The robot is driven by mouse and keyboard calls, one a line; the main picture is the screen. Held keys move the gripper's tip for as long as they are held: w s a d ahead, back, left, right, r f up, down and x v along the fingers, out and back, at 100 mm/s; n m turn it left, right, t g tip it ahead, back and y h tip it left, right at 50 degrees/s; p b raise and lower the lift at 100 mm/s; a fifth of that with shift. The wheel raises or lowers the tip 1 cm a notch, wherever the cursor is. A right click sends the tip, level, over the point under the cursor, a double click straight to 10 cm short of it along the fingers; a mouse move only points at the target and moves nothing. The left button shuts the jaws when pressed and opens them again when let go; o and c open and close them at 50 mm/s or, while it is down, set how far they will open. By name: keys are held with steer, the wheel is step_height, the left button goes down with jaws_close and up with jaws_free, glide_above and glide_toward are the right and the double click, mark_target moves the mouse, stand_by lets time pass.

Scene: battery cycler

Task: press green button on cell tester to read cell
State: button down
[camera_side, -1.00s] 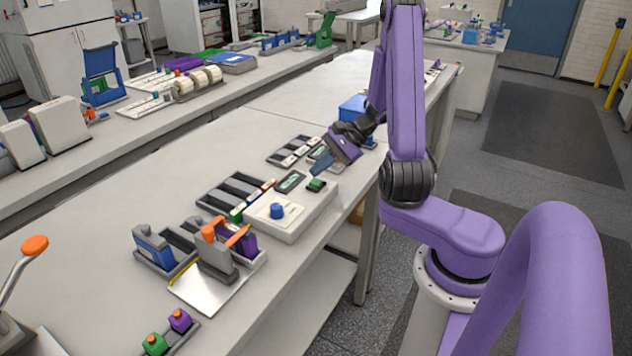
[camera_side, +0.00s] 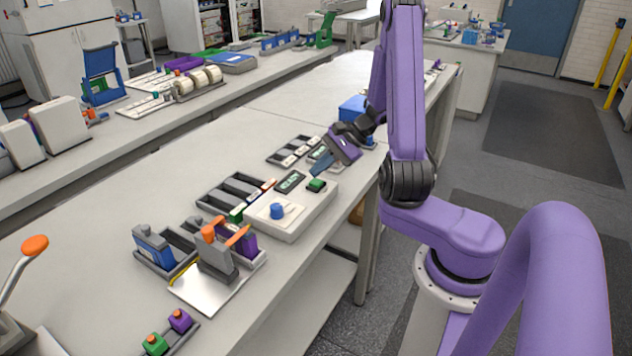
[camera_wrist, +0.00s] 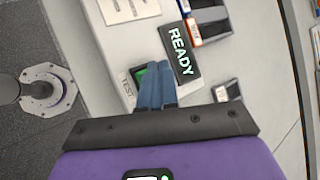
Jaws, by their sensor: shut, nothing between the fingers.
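The cell tester (camera_side: 305,213) is a white box near the bench's front edge, with a blue knob (camera_side: 277,211) on top. Its green button (camera_side: 316,186) is at the far right corner, beside the dark display (camera_side: 291,181). In the wrist view the display (camera_wrist: 181,52) reads READY, and the green button (camera_wrist: 139,75) is partly hidden behind my fingers, near the label TEST (camera_wrist: 127,88). My gripper (camera_side: 318,172) has its blue fingers shut and empty, tips pointing down close to the button. The fingertips (camera_wrist: 163,62) overlap its edge in the wrist view; I cannot tell whether they touch.
Black cell trays (camera_side: 235,190) stand left of the tester, and another (camera_side: 290,151) behind it. A grey fixture (camera_side: 215,255) with orange knobs stands in front. A blue box (camera_side: 353,108) is behind my gripper.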

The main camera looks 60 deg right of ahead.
mark_target(320, 181)
steer(key=shift+f, duration=0.15)
steer(key=shift+f, duration=0.25)
steer(key=shift+f, duration=0.5)
stand_by(0.8)
steer(key=shift+r, duration=0.95)
steer(key=shift+r, duration=2.5)
